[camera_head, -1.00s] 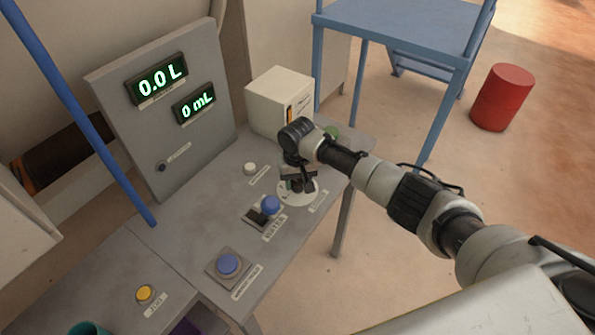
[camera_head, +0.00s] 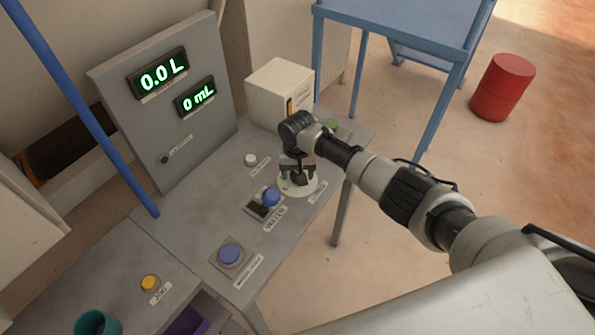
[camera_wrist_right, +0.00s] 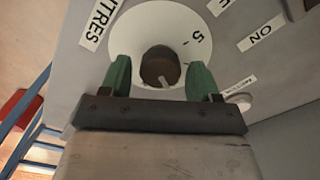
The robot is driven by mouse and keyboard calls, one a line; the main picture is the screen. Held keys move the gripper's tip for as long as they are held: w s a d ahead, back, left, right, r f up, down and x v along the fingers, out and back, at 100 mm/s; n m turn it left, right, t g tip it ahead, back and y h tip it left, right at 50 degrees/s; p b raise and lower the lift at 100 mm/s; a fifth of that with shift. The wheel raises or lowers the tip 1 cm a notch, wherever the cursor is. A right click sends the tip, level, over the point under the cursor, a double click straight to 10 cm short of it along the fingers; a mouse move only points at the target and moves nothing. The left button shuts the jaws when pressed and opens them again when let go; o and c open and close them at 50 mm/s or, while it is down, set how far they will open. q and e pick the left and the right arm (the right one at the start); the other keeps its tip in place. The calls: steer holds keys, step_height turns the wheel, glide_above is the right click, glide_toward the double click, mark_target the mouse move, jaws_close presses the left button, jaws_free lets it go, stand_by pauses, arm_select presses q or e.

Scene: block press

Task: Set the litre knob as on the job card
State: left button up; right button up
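The litre knob (camera_wrist_right: 160,66) is a dark brown round knob with a pale pointer mark, at the middle of a white dial (camera_wrist_right: 190,22). A "5" and part of a "LITRES" label show by the dial. In the head view the white dial (camera_head: 287,190) lies on the grey bench top. My right gripper (camera_head: 298,175) is over it, pointing down. In the right wrist view my right gripper's green fingertips (camera_wrist_right: 160,78) stand either side of the knob, with gaps visible. The litre display (camera_head: 163,77) reads 0.0 L. My left gripper is out of view. I see no readable job card.
The mL display (camera_head: 196,97) reads 0 mL. A large blue button (camera_head: 231,253) and a yellow button (camera_head: 150,283) sit nearer. A white box (camera_head: 279,92) stands behind.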

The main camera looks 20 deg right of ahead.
mark_target(297, 173)
steer(key=shift+o, duration=0.4)
steer(key=shift+r, duration=0.4)
step_height(297, 173, up, 10)
steer(key=b, duration=0.1)
steer(key=shift+s+f, duration=0.1)
